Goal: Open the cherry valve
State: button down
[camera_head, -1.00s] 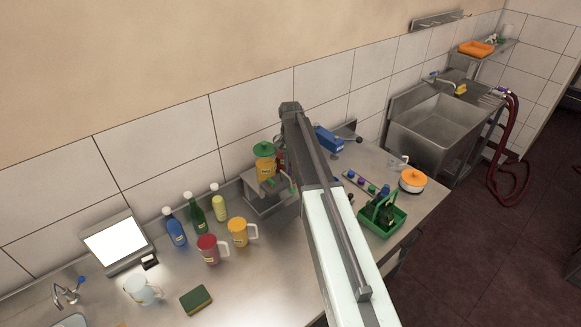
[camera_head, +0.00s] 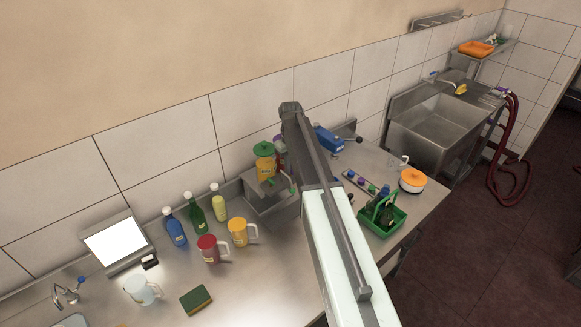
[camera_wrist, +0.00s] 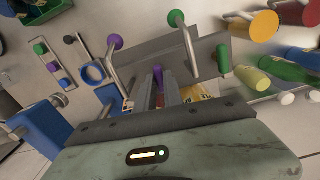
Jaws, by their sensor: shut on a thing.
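In the wrist view, my gripper (camera_wrist: 157,88) is shut on a purple handle (camera_wrist: 157,74), which looks like the cherry valve's lever; no label on it is readable. The fingers hide part of it. Beside it to the right, a green handle (camera_wrist: 222,58) is apart from my fingers. A purple-knobbed tap (camera_wrist: 115,41) and a green-knobbed tap (camera_wrist: 177,18) stand beyond.
A red jug (camera_head: 209,249) and a yellow jug (camera_head: 239,232) stand left of the pumps, with several bottles behind. A blue device (camera_head: 327,139), a green caddy (camera_head: 383,216) and an orange-lidded pot (camera_head: 412,180) are to the right. Counter at front left holds a sponge (camera_head: 196,300).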

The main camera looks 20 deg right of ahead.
jog(key=shift+n, duration=0.7)
jog(key=c, duration=1.5)
grip_release()
jog(key=shift+o, duration=0.2)
jog(key=shift+r, duration=0.1)
notch_tip(320, 180, up, 8)
jog(key=p, duration=0.8)
jog(key=shift+f, duration=0.2)
